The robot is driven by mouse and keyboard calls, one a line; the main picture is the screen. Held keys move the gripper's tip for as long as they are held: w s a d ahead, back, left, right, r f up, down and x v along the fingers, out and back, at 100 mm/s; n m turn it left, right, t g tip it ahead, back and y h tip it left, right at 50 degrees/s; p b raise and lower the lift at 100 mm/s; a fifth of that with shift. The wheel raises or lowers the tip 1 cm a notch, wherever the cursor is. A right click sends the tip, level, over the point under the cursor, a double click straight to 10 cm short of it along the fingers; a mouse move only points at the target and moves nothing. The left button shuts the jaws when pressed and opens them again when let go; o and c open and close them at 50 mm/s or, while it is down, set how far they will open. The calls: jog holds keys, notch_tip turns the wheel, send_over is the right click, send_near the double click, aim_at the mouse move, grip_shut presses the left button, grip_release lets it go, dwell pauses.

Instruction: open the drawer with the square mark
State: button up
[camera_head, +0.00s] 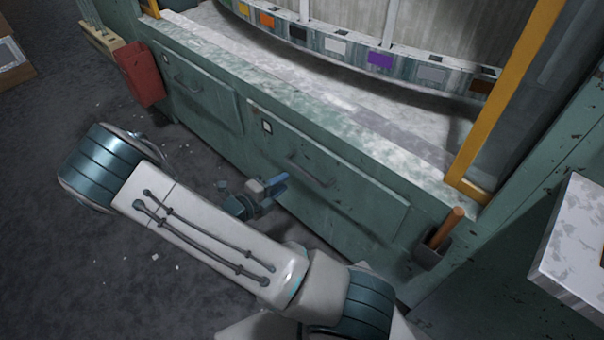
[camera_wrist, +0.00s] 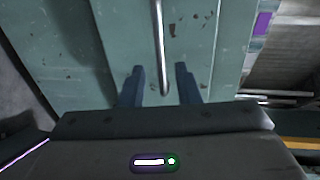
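Two closed green drawers show in the head view. The nearer right drawer (camera_head: 350,190) has a metal bar handle (camera_head: 312,169) and a small pale mark (camera_head: 267,126); the left drawer (camera_head: 205,95) has its own handle (camera_head: 188,86) and mark (camera_head: 166,58). The marks are too small to read. My gripper (camera_head: 281,183) is close to the right drawer's front, just left of its handle. In the wrist view, my gripper (camera_wrist: 160,83) is open, and the bar handle (camera_wrist: 158,45) lies between the line of its two fingers; contact is not visible.
A counter (camera_head: 340,105) with a curved rack of coloured squares runs above the drawers. A red bin (camera_head: 138,74) hangs at the left end. A holder with an orange-handled tool (camera_head: 440,238) is at the right. A white-topped table (camera_head: 578,240) stands far right.

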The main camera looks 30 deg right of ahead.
aim_at(302, 169)
jog(key=b+x, duration=0.2)
jog(key=x, duration=0.7)
jog(key=shift+d, duration=0.2)
grip_shut()
